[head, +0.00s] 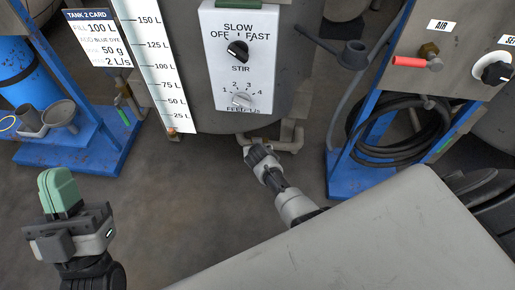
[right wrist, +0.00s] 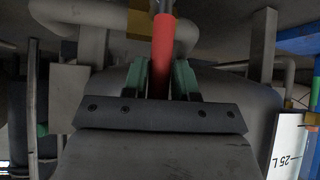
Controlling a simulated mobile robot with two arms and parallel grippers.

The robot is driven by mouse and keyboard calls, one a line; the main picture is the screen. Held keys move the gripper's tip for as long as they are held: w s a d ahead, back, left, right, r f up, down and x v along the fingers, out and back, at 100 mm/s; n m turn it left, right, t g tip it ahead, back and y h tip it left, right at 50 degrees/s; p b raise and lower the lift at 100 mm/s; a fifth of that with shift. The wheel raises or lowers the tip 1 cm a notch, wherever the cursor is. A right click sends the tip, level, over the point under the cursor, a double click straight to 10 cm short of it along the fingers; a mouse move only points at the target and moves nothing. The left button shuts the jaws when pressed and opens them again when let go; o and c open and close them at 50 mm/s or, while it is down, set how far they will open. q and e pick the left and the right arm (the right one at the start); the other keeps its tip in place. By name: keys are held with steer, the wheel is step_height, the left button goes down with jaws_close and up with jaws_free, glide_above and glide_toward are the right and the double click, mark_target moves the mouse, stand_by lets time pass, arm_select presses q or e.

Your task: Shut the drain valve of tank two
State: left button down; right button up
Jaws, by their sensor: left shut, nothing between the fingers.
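Tank two (head: 300,40) is the grey vessel at top middle, beside the Tank 2 card (head: 92,40). A pipe (head: 287,146) shows under it. In the right wrist view, a red lever handle (right wrist: 163,45) runs from a pipe with a brass-coloured part (right wrist: 141,22), seemingly the drain valve. My right gripper (right wrist: 161,80) has its green fingers on either side of the handle; whether they press on it is unclear. In the head view my right arm reaches low under the tank, and its fingertips are hidden. My left gripper (head: 58,188) is shut and empty at lower left.
A control panel (head: 238,60) with stir and feed knobs and a litre scale (head: 163,75) are on the tank front. Blue stands (head: 85,150) flank it, the right one with a black hose (head: 400,130) and red-handled air valve (head: 410,62). Floor (head: 180,200) between is clear.

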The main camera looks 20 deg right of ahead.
steer(key=o, duration=0.3)
steer(key=shift+r, duration=0.15)
arm_select(q)
steer(key=w+f+g+y+p, duration=0.3)
steer(key=w+f+g+p, duration=0.1)
steer(key=f+g, duration=0.35)
steer(key=s+a+f+g+y+p, duration=0.2)
steer(key=s+a+f+g, duration=0.1)
steer(key=f+g, duration=0.6)
steer(key=shift+s+n+y, duration=0.3)
steer(key=shift+s+y, duration=0.1)
steer(key=shift+s, duration=0.15)
arm_select(e)
steer(key=v, duration=1)
steer(key=shift+s, duration=0.2)
arm_select(q)
steer(key=shift+a, duration=0.1)
arm_select(e)
steer(key=shift+a+r, duration=0.1)
steer(key=shift+a, duration=0.05)
